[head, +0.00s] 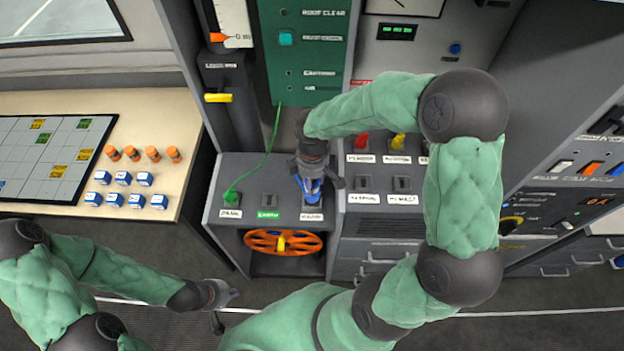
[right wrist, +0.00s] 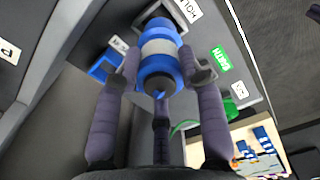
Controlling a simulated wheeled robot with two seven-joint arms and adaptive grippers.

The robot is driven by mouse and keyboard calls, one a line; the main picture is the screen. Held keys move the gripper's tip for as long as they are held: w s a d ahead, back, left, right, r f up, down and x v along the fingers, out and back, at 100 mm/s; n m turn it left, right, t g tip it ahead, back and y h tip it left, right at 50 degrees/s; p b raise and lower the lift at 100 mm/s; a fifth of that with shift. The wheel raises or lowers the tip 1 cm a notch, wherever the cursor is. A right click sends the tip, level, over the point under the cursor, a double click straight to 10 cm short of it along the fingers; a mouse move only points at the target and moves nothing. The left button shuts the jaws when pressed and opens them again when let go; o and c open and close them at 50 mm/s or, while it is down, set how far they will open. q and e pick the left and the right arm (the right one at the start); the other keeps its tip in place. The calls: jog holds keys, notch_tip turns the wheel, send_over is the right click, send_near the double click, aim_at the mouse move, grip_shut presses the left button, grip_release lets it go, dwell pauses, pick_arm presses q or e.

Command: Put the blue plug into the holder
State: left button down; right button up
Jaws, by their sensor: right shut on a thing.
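The blue plug (right wrist: 158,56), with a white band, is between the fingers of my right gripper (right wrist: 160,76) in the right wrist view. The right gripper is shut on it. In the head view this gripper (head: 314,184) points down over the right end of the low console, and blue of the plug (head: 312,192) shows between its fingers. The plug is directly by the white holder label (right wrist: 188,12). The holder's opening is mostly hidden behind plug and gripper, so I cannot tell how far the plug is in. My left gripper (head: 222,293) hangs low at left, away from the console.
A green plug (head: 231,196) with a thin green cable stands at the console's left end, beside an empty socket (head: 269,201). An orange wheel (head: 283,242) lies below. Red and yellow controls (head: 398,142) stand close at right. A desk with blue and orange pieces (head: 145,179) is at left.

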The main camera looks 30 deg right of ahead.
jog(key=shift+f+b, duration=1.2)
jog(key=shift+f, duration=0.7)
jog(key=o, duration=1.3)
jog(key=shift+o, duration=0.2)
jog(key=shift+r, duration=0.1)
notch_tip(320, 180, up, 12)
jog(key=shift+f, duration=0.1)
